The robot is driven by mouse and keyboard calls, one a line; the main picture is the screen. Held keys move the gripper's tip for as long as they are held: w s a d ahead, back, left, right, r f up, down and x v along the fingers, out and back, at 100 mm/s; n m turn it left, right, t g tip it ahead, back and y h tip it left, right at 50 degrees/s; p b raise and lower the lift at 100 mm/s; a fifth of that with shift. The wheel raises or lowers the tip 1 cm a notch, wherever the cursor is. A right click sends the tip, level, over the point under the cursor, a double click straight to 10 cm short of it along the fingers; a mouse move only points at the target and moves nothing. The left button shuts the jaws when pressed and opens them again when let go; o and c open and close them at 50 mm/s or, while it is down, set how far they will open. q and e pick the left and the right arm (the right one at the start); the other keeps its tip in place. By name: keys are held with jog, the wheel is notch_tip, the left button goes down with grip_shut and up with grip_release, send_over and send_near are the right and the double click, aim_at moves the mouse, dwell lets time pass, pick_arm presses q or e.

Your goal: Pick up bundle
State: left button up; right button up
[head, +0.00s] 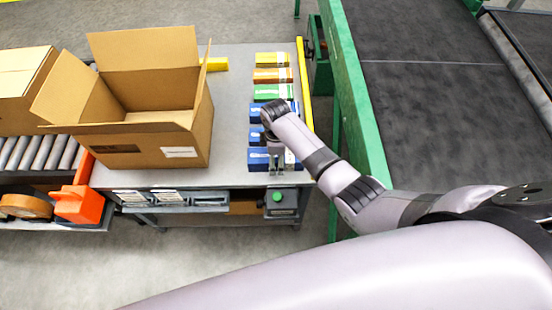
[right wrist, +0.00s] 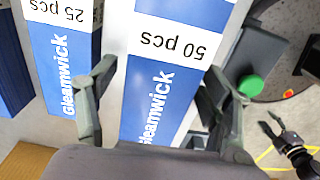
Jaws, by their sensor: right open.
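A blue and white Gleamwick bundle marked 50 pcs (right wrist: 150,95) lies under and between the fingers of my right gripper (right wrist: 158,97) in the right wrist view. The gripper is open, with a finger on each side of the bundle. In the head view my right gripper (head: 275,165) is over the near end of the bundle row, partly hiding the nearest blue bundle (head: 258,161). Another blue bundle marked 25 pcs (right wrist: 62,65) lies to the left in the wrist view. A dark gripper, seemingly my left one (right wrist: 274,125), shows small there; its jaws are unclear.
An open carton (head: 165,135) stands left of the row. A yellow rail (head: 304,85) and green-framed conveyor (head: 355,95) are at right.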

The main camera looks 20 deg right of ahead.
jog(key=shift+c, duration=0.3)
jog(key=c, duration=1.5)
